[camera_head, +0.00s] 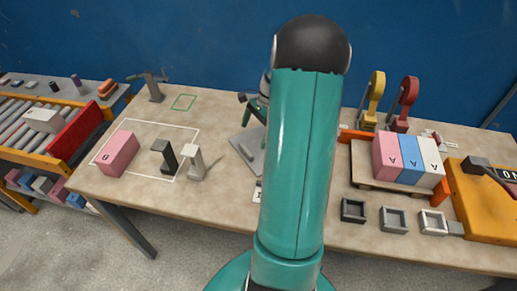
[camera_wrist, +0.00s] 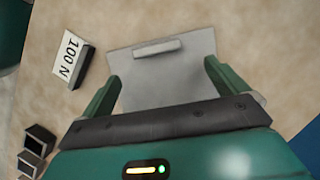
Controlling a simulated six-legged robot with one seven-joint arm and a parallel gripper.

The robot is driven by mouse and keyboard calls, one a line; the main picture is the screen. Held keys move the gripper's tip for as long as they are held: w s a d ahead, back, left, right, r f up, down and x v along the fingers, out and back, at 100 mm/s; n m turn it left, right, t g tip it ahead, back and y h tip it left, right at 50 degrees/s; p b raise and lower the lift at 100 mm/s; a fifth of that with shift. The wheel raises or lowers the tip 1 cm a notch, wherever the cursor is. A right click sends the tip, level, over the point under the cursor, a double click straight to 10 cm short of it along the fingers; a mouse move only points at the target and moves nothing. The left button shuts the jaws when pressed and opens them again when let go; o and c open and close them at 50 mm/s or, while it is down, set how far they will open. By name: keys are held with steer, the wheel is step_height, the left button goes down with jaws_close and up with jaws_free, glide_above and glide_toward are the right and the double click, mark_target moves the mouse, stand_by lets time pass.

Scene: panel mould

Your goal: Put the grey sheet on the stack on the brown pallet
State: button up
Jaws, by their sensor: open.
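The grey sheet (camera_head: 244,152) lies on the table, partly hidden behind my arm in the head view. In the wrist view the sheet (camera_wrist: 165,92) is a flat plate with a raised bar (camera_wrist: 158,47) near its far edge. My gripper (camera_wrist: 162,72) is open above the sheet, one finger towards each side, with nothing held. In the head view my arm hides most of the gripper. The brown pallet (camera_head: 362,181) stands right of my arm. It bears a pink box (camera_head: 385,158), a blue box (camera_head: 406,163) and a white box (camera_head: 429,166) side by side.
A "100 N" label block (camera_wrist: 73,62) lies beside the sheet. Small open square frames (camera_head: 393,220) stand in front of the pallet. Yellow (camera_head: 375,97) and red (camera_head: 406,101) clamps stand behind it. A pink block (camera_head: 118,153) and two upright pieces stand at left.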

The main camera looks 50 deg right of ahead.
mark_target(249, 146)
steer(key=x, duration=0.6)
steer(key=shift+s+a+f, duration=0.15)
steer(key=shift+a+f, duration=0.1)
steer(key=shift+a, duration=0.1)
steer(key=shift+c, duration=0.5)
steer(key=c, duration=1.2)
steer(key=shift+r, duration=0.2)
